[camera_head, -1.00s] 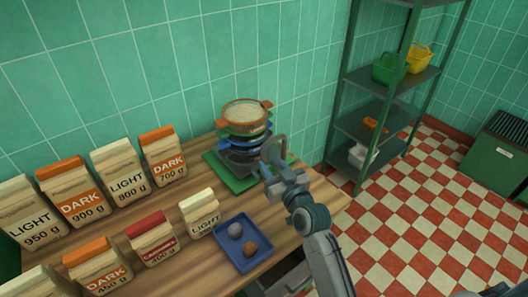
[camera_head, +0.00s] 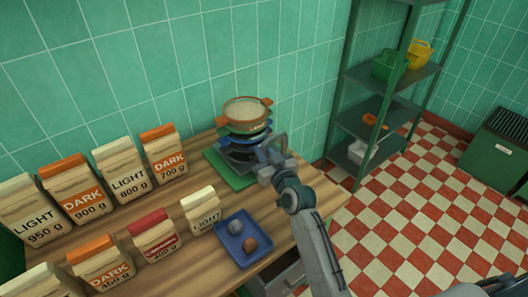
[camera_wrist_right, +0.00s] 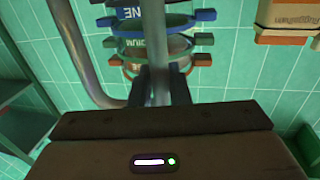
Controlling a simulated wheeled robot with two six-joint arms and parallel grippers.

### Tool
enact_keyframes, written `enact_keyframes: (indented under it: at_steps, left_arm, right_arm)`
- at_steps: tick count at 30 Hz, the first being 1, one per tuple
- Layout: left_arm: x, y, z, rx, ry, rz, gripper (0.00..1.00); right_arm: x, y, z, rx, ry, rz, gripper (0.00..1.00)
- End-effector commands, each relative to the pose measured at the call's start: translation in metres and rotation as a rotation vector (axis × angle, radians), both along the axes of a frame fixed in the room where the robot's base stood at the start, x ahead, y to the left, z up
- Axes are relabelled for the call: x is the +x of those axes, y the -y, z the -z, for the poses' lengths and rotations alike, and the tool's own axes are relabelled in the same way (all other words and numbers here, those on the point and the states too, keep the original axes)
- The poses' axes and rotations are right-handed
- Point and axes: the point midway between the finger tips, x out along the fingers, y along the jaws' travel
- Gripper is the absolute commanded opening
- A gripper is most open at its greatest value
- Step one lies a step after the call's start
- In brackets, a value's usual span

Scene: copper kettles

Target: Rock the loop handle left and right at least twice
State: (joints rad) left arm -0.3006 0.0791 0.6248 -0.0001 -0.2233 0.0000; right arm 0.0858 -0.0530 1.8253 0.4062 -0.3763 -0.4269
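A grey metal loop handle (camera_head: 283,141) stands at the front right of a stack of round sieves (camera_head: 245,125). In the right wrist view the loop handle (camera_wrist_right: 82,62) shows as two bars, one at the left and one in the middle. My right gripper (camera_head: 267,165) is at the loop. In the wrist view the dark fingers of my right gripper (camera_wrist_right: 160,85) sit on both sides of the middle bar and look closed on it. The sieve stack (camera_wrist_right: 158,40) lies beyond the fingers. The loop's lower mounting is hidden. My left gripper is out of view.
A green base (camera_head: 222,170) lies under the stack on the wooden counter (camera_head: 185,183). A blue tray (camera_head: 229,258) with two small lumps sits in front. Paper flour bags (camera_head: 123,168) stand at the left. A green shelf rack (camera_head: 370,125) stands right of the counter.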

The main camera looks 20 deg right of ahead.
Motion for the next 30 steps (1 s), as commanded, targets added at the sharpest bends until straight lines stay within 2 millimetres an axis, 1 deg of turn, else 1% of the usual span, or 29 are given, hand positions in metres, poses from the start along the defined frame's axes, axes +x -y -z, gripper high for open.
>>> enact_keyframes:
  at_steps: [3,9,12,18,24,25,27,30]
  left_arm:
    - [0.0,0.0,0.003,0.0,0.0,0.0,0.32]
    - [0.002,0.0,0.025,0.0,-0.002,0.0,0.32]
    - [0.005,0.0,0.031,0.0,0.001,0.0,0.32]
    - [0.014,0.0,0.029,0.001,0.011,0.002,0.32]
    - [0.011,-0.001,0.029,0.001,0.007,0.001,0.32]
    - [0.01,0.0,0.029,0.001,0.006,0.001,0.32]
    - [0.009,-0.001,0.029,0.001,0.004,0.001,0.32]
    - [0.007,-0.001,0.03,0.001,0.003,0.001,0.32]
  right_arm:
    - [0.0,0.0,0.002,-0.005,0.002,0.0,0.0]
    - [-0.001,-0.005,0.009,-0.073,0.029,-0.001,0.0]
    - [-0.002,-0.007,0.009,-0.109,0.042,-0.001,0.0]
    - [-0.003,-0.008,0.006,-0.132,0.048,-0.002,0.0]
    - [-0.003,-0.008,0.006,-0.132,0.047,-0.002,0.0]
    - [-0.003,-0.008,0.006,-0.132,0.048,-0.002,0.22]
    - [-0.003,-0.008,0.006,-0.132,0.048,-0.002,0.36]
    - [-0.003,-0.008,0.006,-0.132,0.047,-0.002,0.36]
